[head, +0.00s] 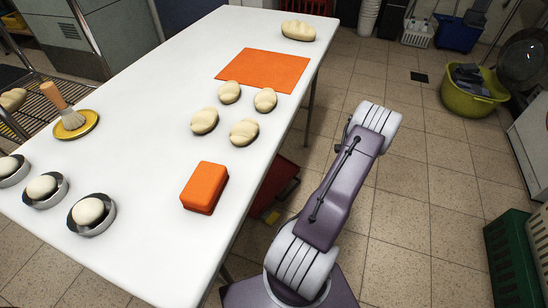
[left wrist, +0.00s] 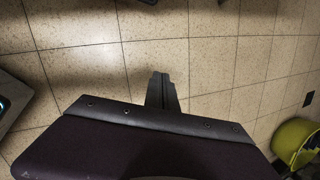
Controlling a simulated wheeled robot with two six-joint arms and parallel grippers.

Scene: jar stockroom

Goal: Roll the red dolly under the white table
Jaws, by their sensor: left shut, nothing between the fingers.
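The white table (head: 150,80) runs from the lower left to the upper middle of the head view. A low red thing with a dark inside, likely the red dolly (head: 284,184), shows beside the table's right edge. The tabletop hides part of it, so I cannot tell how far under it reaches. A purple and white arm of mine stands to its right; its gripper is out of the head view. My left gripper (left wrist: 162,80) shows in the left wrist view, shut and empty above the tiled floor. My right gripper is not in view.
Dough pieces, an orange mat (head: 263,70) and an orange block (head: 204,187) lie on the table. A yellow-green tub (head: 474,97) stands at the right, and it also shows in the left wrist view (left wrist: 292,140). A green crate (head: 512,258) stands lower right. Floor between is clear.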

